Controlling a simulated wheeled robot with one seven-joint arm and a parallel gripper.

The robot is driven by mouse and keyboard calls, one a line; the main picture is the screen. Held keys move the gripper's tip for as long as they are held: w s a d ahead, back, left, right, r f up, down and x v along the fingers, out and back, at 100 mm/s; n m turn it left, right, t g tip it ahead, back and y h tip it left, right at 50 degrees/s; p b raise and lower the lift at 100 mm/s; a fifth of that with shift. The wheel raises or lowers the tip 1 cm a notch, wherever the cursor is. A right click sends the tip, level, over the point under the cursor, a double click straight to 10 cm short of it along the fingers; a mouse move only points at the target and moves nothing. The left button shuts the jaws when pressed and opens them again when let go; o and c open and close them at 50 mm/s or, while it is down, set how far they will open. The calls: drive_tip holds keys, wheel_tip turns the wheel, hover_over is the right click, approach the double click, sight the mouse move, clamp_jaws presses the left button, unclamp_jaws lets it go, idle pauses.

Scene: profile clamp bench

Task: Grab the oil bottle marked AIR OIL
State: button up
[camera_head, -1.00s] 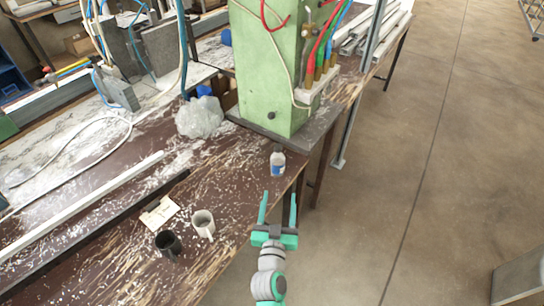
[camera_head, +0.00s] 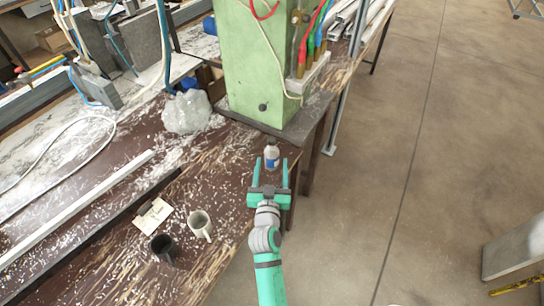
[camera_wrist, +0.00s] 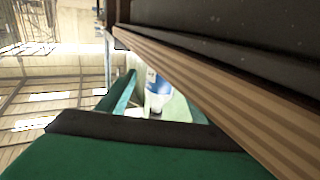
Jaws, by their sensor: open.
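A small clear bottle with a blue-and-white label (camera_head: 271,157) stands upright near the bench's front edge, by the green machine column. The label's lettering is too small to read. The bottle also shows in the wrist view (camera_wrist: 157,88), partly hidden, beyond my fingers. My gripper (camera_head: 271,163) is open and empty. In the head view its two fingertips appear on either side of the bottle's lower part. I cannot tell whether the bottle is fully between them or just beyond them.
A white mug (camera_head: 200,224) and a dark mug (camera_head: 164,248) stand left of my arm, beside a paper card (camera_head: 152,215). The green column (camera_head: 262,70) rises behind the bottle. A crumpled plastic bag (camera_head: 187,112) lies left of it. Open floor is on the right.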

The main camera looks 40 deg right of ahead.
sight(271, 163)
drive_tip(key=x, duration=0.4)
drive_tip(key=shift+w, duration=0.1)
drive_tip(key=c, duration=1.2)
